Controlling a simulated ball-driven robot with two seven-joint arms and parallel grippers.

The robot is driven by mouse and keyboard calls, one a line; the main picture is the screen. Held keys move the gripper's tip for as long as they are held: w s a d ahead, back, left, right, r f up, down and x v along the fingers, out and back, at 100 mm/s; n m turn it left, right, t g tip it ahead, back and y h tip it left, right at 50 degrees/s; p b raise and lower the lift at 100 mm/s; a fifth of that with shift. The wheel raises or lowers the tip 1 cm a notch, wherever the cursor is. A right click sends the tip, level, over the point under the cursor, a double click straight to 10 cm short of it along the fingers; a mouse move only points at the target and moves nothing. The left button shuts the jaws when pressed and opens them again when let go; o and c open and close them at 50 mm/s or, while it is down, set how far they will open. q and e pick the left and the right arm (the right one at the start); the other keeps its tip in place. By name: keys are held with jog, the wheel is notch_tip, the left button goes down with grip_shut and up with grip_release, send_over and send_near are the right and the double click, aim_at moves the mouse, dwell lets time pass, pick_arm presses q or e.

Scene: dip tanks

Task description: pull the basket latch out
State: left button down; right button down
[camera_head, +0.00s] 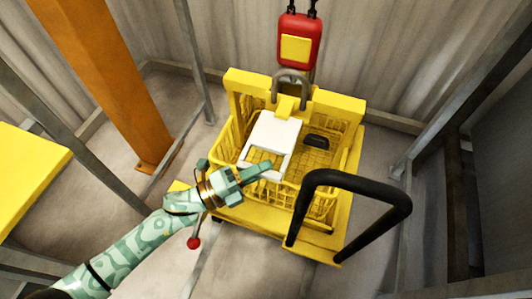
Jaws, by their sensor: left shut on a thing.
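The yellow wire basket (345,133) sits on a yellow cart (319,248). A white latch plate (275,131) with an open slot lies slanted over the basket's top. My left gripper (256,171) is at the latch's lower left end, its fingers shut on the latch's handle bar. The gripper partly hides the bar, so the exact grip is hard to see. A grey hook (291,76) meets the basket's top bar behind the latch. My right gripper is not in view.
A red and yellow hoist block (298,42) hangs above the basket. A black push handle (356,174) rises at the cart's right front. A red knob (193,243) is below my left wrist. An orange post (115,80) and yellow surface (25,175) stand left.

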pick_arm(q)
jog(key=c, duration=1.3)
grip_release()
jog(key=p+v, duration=0.1)
jog(key=v, duration=1.5)
jog(key=shift+s+a, duration=0.1)
jog(key=shift+a, duration=0.1)
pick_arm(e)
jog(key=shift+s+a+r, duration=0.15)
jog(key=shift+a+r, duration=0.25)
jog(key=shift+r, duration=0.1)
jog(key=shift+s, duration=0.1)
